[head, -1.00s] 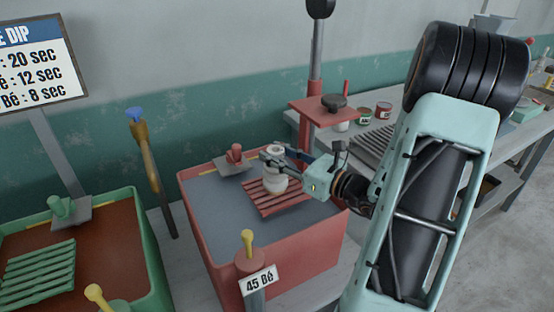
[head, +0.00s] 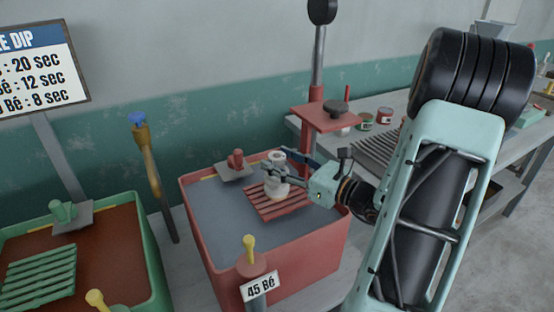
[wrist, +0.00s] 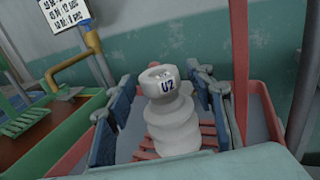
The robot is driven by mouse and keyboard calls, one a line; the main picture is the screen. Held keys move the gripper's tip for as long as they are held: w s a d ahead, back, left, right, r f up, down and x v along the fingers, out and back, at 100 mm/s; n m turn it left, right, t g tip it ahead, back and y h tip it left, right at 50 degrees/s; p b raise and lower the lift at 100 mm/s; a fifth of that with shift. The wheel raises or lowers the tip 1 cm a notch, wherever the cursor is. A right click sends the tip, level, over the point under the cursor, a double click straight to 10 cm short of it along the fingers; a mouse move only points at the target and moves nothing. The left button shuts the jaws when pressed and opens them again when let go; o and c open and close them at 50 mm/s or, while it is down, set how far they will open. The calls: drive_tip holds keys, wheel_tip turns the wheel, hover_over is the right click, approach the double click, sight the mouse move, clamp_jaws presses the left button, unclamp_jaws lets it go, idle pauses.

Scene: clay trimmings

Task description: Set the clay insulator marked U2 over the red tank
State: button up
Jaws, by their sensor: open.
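The pale clay insulator (head: 276,186), marked U2, stands upright on the red slatted rack (head: 295,208) over the red tank (head: 240,262). In the wrist view the insulator (wrist: 172,118) shows its dark U2 label facing me. My gripper (head: 277,167) reaches in from the right, with its jaws around the upper insulator. In the wrist view my gripper (wrist: 165,98) is open, one blue finger on each side. A gap shows on the left side; the right finger is close, and I cannot tell whether it touches. The insulator's base meets the slats.
A green tank (head: 150,262) with green slats stands at the left. A red post with a shelf (head: 328,118) rises behind the red tank. A post with a 45 Bé sign (head: 260,287) stands in front. A bench with cans (head: 385,115) is at the back right.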

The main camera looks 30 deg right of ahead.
drive_tip(key=v, duration=1.1)
